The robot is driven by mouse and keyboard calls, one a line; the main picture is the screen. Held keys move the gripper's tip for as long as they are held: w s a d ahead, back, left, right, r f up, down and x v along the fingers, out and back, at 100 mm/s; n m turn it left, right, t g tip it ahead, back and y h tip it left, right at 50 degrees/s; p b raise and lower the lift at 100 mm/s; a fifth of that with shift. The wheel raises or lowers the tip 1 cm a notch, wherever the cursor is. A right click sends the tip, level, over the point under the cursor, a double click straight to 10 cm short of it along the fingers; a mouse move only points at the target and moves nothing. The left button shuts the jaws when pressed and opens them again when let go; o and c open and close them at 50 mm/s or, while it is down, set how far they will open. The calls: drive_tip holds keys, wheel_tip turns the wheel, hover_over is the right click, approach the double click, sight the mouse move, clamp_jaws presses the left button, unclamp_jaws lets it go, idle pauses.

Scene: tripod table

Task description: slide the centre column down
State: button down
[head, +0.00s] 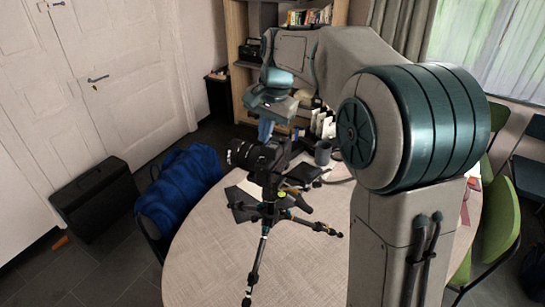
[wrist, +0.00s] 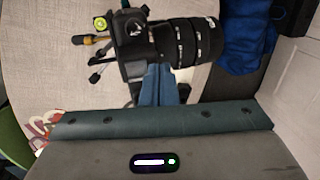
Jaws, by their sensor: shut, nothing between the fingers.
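A black camera with a large lens (head: 258,157) sits on top of a small tripod (head: 262,235) that stands on the round table (head: 200,245). The centre column (head: 270,190) is a short dark piece below the camera, partly lost against dark things behind it. My gripper (head: 265,138) points down just above the camera, its blue-grey fingers shut and empty. In the wrist view the fingers (wrist: 158,75) overlap the camera (wrist: 165,50); I cannot tell whether they touch it. The column is hidden there behind the camera; bits of the tripod (wrist: 95,58) show at left.
A blue bag (head: 180,190) rests on a chair at the left, and a black case (head: 97,198) stands on the floor. The table's front left is clear. My arm covers the right side.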

sight(265, 153)
drive_tip(key=shift+f+b, duration=2.25)
drive_tip(key=shift+f, duration=1.15)
drive_tip(key=shift+r, duration=0.1)
drive_tip(key=shift+r+p, duration=2.7)
drive_tip(key=shift+r, duration=0.3)
drive_tip(key=shift+s+d, duration=0.15)
drive_tip(key=shift+s, duration=0.1)
drive_tip(key=s+d+f+n+t, duration=0.1)
drive_tip(key=s+d+f+n, duration=0.1)
drive_tip(key=s, duration=0.6)
drive_tip(key=s+d+f+n+h, duration=0.1)
drive_tip(key=s+d+n, duration=0.1)
drive_tip(key=s+d, duration=0.3)
drive_tip(key=s+d+f+n+t+b, duration=0.1)
drive_tip(key=s+d+f+n, duration=0.1)
drive_tip(key=s, duration=1)
drive_tip(key=shift+s+d+f+t+h, duration=0.3)
drive_tip(key=shift+d+f+h, duration=0.1)
drive_tip(key=shift+d, duration=0.5)
